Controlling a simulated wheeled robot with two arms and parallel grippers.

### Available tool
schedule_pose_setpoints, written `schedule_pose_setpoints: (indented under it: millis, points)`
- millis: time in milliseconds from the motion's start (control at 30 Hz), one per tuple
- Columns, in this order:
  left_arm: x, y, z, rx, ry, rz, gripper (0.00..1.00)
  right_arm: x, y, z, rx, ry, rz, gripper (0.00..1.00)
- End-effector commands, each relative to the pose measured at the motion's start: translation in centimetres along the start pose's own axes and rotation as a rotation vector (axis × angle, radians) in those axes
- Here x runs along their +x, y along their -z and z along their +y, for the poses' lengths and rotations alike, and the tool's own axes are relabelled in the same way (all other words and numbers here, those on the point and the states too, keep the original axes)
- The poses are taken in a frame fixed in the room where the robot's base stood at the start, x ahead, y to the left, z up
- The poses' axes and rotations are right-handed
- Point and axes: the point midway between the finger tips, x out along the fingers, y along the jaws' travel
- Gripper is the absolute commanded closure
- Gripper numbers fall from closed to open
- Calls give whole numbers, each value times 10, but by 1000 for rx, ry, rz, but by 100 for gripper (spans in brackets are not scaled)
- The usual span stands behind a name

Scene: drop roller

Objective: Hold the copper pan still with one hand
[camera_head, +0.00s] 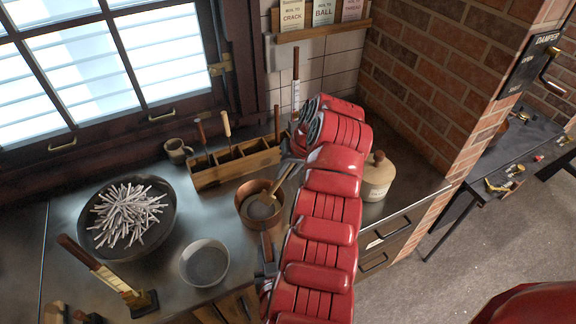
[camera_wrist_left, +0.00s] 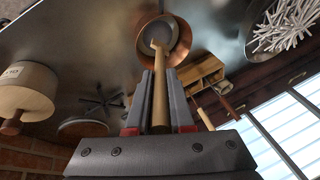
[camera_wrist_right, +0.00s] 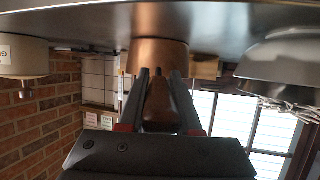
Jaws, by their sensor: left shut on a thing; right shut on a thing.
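The copper pan (camera_head: 247,190) stands on the steel counter; its wall also shows in the right wrist view (camera_wrist_right: 150,55) and its inside in the left wrist view (camera_wrist_left: 184,45). Its dark brown handle (camera_wrist_right: 158,112) points toward me. My right gripper (camera_head: 267,264) is shut on this handle, its fingers on either side (camera_wrist_right: 158,82). My left gripper (camera_head: 289,162) is shut on the ladle's handle, above the pan's far right rim.
A pale bowl (camera_head: 204,263) and a dark pan of white sticks (camera_head: 100,250) stand to the left. A wooden tool box (camera_head: 205,178) and a mug (camera_head: 177,150) are behind. A lidded crock (camera_head: 377,183) stands right of my red arm.

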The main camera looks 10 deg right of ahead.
Motion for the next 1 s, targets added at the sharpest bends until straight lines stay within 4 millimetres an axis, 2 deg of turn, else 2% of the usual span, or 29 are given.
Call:
schedule_pose_setpoints:
  millis: [500,1000]
  points:
    - [42,0,-1,1,3,-1,100,0,0,0,0,0,1,100]
    - [50,0,0,2,2,-1,100,0,0,0,0,1,1,100]
